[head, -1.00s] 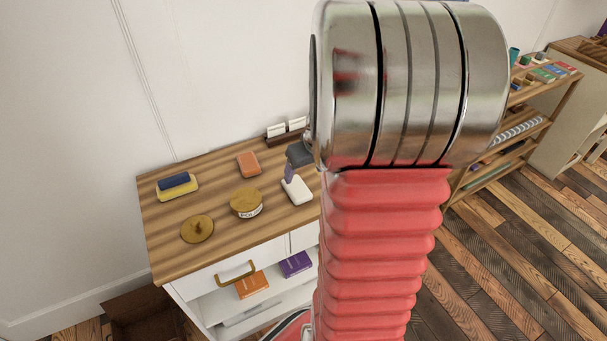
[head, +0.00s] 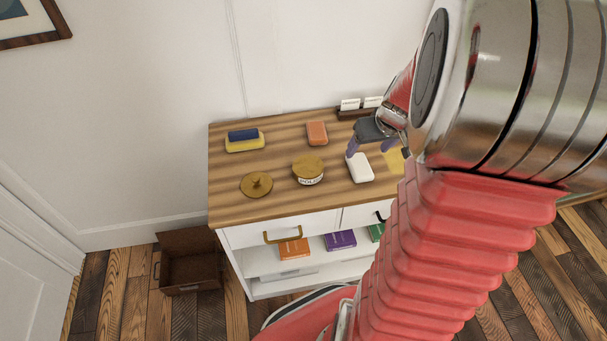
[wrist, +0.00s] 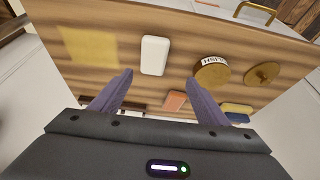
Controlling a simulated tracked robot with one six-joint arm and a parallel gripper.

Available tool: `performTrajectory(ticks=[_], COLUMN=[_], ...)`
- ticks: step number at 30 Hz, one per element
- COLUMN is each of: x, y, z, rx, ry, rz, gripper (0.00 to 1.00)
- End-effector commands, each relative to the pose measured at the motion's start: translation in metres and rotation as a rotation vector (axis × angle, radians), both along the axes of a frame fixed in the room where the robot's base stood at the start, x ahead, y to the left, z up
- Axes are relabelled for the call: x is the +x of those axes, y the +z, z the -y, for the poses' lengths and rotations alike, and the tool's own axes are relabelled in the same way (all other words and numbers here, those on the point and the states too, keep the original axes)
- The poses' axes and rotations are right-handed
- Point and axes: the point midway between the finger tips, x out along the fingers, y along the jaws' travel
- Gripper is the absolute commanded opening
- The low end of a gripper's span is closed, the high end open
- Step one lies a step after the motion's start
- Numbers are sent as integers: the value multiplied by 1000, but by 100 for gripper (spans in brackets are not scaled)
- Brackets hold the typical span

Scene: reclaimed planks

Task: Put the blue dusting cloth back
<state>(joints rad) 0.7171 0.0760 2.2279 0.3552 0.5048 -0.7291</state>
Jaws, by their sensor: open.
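A dark blue folded-looking piece (head: 243,134), which could be the dusting cloth, lies on a yellow block (head: 245,146) at the back left of the wooden cabinet top (head: 225,190). In the wrist view the blue piece (wrist: 237,117) is at the right, beyond my right finger. My gripper (head: 369,152) is open and empty above the right part of the top, close to a white block (head: 361,170). In the wrist view the white block (wrist: 154,55) shows just beyond the gap between my fingertips (wrist: 160,77). A flat yellow square (wrist: 90,45) lies beside it.
An orange block (head: 317,133), a round labelled tin (head: 308,170) and a brass lid-like disc (head: 256,185) stand on the top. A card holder (head: 355,114) is at the back. The cabinet has a drawer with a brass handle (head: 282,236). An open brown box (head: 192,270) is on the floor.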

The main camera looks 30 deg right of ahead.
Motion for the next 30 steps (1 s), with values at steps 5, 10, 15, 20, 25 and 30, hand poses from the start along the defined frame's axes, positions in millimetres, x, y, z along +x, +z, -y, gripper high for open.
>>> performTrajectory(ticks=[5, 10, 15, 20, 25, 30], x=[6, 4, -8, -26, -50, -78], y=[30, 60, 86, 105, 121, 134], z=[-47, -101, -150, -192, -230, -260], rx=[-2, -1, -3, -4, -7, -12], ry=[52, 102, 148, 186, 222, 252], rz=[15, 27, 38, 48, 61, 76], gripper=[69, 69, 69, 69, 69, 69])
